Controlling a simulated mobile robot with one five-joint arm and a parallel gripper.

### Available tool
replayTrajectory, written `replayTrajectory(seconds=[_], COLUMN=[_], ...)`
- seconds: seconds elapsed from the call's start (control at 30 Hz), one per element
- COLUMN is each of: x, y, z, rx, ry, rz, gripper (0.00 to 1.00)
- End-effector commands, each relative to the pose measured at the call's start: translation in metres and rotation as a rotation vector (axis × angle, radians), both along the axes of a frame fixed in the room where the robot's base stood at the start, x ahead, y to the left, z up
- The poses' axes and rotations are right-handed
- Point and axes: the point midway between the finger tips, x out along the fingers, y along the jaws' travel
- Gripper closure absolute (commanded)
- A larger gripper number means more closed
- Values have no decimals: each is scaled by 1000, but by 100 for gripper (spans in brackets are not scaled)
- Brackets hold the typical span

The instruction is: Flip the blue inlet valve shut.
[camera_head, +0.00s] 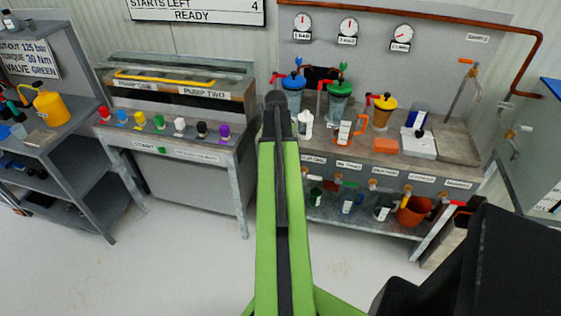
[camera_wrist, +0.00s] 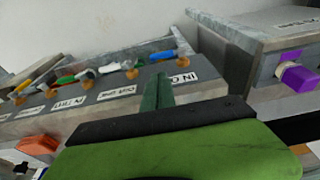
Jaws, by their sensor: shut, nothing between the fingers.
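A blue valve handle (camera_wrist: 182,43) sits on a brass fitting at the end of a tap row in the wrist view, beside a label (camera_wrist: 184,79) ending in "IN". In the head view my arm covers most of that end of the bench, so I cannot make the handle out clearly. My gripper (camera_wrist: 158,92) is shut and empty. Its tip points toward the blue handle in the wrist picture, appearing just short of it; I cannot tell the depth gap. In the head view my gripper (camera_head: 277,100) is over the left end of the bench.
Other taps with green (camera_wrist: 131,68) and white handles line the bench front. A blue-topped pot (camera_head: 293,95), a green-topped pot (camera_head: 339,100) and a white bottle (camera_head: 305,124) stand on the bench. A purple knob (camera_head: 224,131) is on the pump cabinet (camera_head: 180,170) at left.

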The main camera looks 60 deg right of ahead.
Motion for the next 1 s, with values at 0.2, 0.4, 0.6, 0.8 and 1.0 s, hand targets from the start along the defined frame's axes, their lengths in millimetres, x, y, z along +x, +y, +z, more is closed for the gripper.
replayTrajectory(seconds=[0.2, 0.4, 0.6, 0.8, 1.0], x=[1, 2, 5, 8, 10], y=[1, -2, -8, -16, -23], z=[-3, -22, -60, -102, -135], rx=[0, 1, 1, 1, 1], ry=[1, 1, 0, 0, 0], rz=[3, 4, 4, 5, 5], gripper=[100, 100, 100, 100, 100])
